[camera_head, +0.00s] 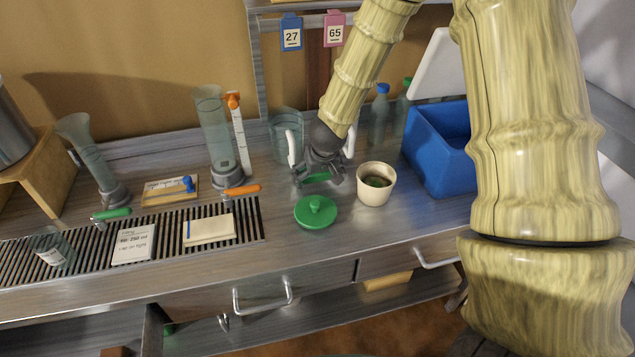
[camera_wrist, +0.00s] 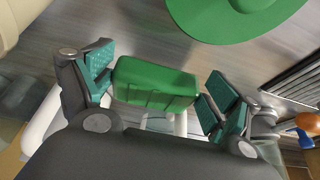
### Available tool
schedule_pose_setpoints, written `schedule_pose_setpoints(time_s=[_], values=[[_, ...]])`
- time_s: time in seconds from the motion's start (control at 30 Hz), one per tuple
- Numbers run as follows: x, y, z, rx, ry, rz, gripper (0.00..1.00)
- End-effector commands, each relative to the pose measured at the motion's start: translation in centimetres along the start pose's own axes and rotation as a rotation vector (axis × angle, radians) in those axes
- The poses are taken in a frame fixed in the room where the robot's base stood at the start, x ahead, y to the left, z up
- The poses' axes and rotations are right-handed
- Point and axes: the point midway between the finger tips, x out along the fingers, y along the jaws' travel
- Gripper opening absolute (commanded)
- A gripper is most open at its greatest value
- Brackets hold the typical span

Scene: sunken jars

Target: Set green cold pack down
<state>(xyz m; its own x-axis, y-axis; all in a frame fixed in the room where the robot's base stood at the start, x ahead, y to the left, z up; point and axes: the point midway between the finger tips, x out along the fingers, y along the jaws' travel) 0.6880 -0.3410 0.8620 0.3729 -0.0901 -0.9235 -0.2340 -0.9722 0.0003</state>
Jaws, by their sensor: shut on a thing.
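The green cold pack (camera_wrist: 155,83) is a small green block between the two teal finger pads of my gripper in the wrist view. My gripper (camera_head: 322,174) is shut on it, low over the counter, and a sliver of the pack (camera_head: 316,178) shows under the fingers in the head view. I cannot tell whether the pack touches the counter.
A round green lid (camera_head: 316,212) lies just in front of my gripper, with a beige pot (camera_head: 376,190) at its right. A glass jar (camera_head: 285,123) stands behind. A blue box (camera_head: 428,160) is farther right. A slatted rack (camera_head: 252,222) is at the left.

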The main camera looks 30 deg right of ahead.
Motion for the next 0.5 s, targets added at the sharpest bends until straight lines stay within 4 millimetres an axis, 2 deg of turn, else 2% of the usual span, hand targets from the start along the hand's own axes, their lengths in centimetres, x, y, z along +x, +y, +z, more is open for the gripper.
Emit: schedule_pose_setpoints(time_s=[0.2, 0.5], values=[[2.0, 0.0, 0.8, 0.001, -0.001, -0.001, 0.59], [2.2, 0.0, 0.9, 0.000, 0.000, 0.000, 0.59]])
